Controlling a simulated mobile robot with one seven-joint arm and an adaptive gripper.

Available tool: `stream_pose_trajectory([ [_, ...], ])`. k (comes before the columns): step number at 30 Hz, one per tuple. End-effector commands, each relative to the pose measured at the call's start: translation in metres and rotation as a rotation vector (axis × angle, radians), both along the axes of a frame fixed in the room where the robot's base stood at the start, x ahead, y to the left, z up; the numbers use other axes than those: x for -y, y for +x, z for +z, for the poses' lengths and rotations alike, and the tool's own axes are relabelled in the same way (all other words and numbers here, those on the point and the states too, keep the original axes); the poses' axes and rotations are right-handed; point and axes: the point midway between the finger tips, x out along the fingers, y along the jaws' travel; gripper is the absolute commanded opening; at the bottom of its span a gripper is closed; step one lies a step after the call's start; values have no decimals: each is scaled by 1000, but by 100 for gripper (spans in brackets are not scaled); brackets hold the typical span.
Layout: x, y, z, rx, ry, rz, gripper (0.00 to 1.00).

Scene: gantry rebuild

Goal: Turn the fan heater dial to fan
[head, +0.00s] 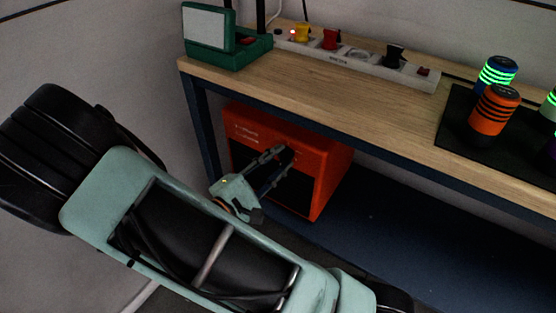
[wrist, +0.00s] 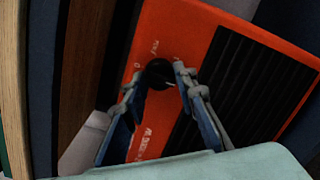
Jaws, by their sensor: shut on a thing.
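The orange fan heater (head: 322,170) stands on the floor under the workbench. In the wrist view its orange front (wrist: 190,28) shows with a black slatted grille to the right of the dial. The black round dial (wrist: 158,73) is on the front panel, with small white markings around it that are too blurred to read. My gripper (head: 285,155) reaches the heater's front. In the wrist view my gripper (wrist: 158,76) is shut on the dial, one finger on each side. Which mark the dial points to cannot be told.
The wooden workbench top (head: 390,120) is above the heater, with its dark leg (head: 205,130) to the left. On the bench are a power strip (head: 370,69), a green device (head: 222,52) and an orange can (head: 494,112) on a black mat. The dark blue floor right of the heater is clear.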

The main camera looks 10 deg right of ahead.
Motion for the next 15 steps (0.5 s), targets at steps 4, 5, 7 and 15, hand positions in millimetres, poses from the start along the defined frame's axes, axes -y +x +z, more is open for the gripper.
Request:
stream_pose_trajectory([
  [4, 0, 0, 0, -3, -3, 1, 2],
  [5, 0, 0, 0, -5, -5, 1, 2],
  [7, 0, 0, 1, -15, -14, 0, 2],
  [15, 0, 0, 2, -109, -103, 0, 2],
])
